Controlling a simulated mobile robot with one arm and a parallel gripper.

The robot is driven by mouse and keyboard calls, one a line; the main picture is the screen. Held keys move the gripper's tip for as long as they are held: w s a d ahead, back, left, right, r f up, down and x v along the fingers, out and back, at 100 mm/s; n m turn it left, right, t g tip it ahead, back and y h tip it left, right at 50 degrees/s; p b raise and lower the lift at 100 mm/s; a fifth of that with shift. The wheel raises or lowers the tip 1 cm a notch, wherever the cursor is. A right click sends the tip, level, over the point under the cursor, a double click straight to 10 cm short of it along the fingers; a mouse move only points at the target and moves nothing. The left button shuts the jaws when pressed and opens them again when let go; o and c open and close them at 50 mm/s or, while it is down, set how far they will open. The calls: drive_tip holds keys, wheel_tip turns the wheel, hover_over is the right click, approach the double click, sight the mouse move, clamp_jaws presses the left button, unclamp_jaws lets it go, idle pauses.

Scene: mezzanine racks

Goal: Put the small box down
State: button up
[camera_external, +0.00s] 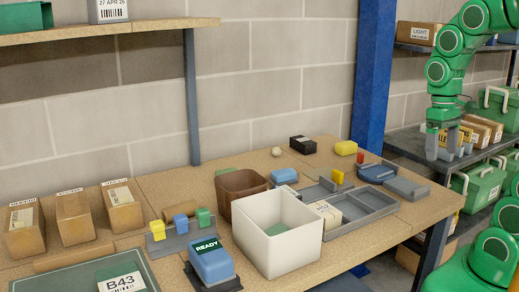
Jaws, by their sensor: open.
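My gripper (443,148) hangs at the right, fingers pointing down and apart, in front of the rack shelf. I see nothing held between the fingers. A small cardboard box (325,214) with a white label sits at the left end of the grey compartment tray (368,213) on the bench, well to the left of my gripper. The white bin partly hides its near side. Other small labelled boxes (487,130) stand on the rack behind my gripper, partly hidden by it. I cannot tell which of these is the task's small box.
A white bin (296,246), a brown bin (236,190) and a blue READY device (211,261) stand on the bench. Several cardboard boxes (76,217) stand at the left. A blue post (369,80) rises behind the bench.

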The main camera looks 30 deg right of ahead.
drive_tip(key=s+f, duration=0.2)
drive_tip(key=s, duration=0.4)
drive_tip(key=shift+s+d+f, duration=0.15)
drive_tip(key=shift+s+d, duration=0.2)
drive_tip(key=shift+o, duration=0.3)
idle(2.2)
drive_tip(key=shift+o, duration=0.3)
drive_tip(key=shift+w, duration=0.15)
drive_tip(key=w+a+r+t+y, duration=0.1)
drive_tip(key=w+a+r, duration=0.4)
drive_tip(key=w, duration=0.9)
drive_tip(key=w+a+r+t+y, duration=0.1)
drive_tip(key=w+a+r, duration=0.2)
drive_tip(key=w+a, duration=0.8)
drive_tip(key=w+a+r+t+y, duration=0.15)
drive_tip(key=w+r, duration=0.25)
drive_tip(key=w, duration=1.4)
drive_tip(key=w+a, duration=0.8)
drive_tip(key=w, duration=0.2)
drive_tip(key=x, duration=1)
drive_tip(key=shift+w+a+t, duration=0.35)
drive_tip(key=shift+w, duration=0.05)
